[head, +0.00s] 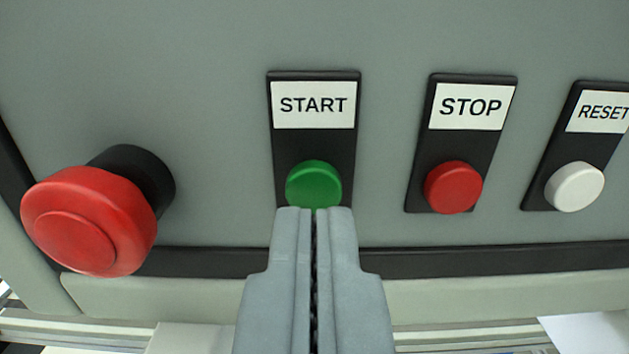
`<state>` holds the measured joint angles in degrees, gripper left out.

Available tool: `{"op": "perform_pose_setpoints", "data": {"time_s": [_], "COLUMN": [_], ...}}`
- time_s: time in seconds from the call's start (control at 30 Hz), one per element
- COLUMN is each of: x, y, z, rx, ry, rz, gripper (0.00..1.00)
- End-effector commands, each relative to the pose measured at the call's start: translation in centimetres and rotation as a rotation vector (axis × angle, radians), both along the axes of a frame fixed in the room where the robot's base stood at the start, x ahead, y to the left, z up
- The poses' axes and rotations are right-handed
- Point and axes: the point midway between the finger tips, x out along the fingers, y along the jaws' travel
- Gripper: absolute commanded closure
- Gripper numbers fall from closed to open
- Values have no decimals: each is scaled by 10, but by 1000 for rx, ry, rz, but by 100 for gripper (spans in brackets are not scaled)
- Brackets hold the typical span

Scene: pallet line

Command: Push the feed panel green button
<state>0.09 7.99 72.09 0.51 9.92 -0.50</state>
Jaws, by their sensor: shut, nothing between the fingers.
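The green button (314,183) sits below a white START label on a black plate (342,150), on the grey feed panel (210,60). My gripper (314,211) is shut and empty, with its fingertips just below the green button in the head view. The tips overlap the button's lower edge in the picture. I cannot tell whether they touch it or are still apart from it.
A large red mushroom button (88,222) juts out at the left. A red STOP button (453,187) and a white RESET button (574,187) are to the right. A pale ledge (180,298) runs below the panel's dark lower edge.

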Motion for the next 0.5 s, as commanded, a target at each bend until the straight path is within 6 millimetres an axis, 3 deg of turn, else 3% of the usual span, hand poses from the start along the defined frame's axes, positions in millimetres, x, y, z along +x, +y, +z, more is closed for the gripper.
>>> {"op": "perform_pose_setpoints", "data": {"time_s": [0.5], "x": [5], "y": [0], "z": [0], "rx": [0], "ry": [1], "rz": [0], "gripper": [100]}}
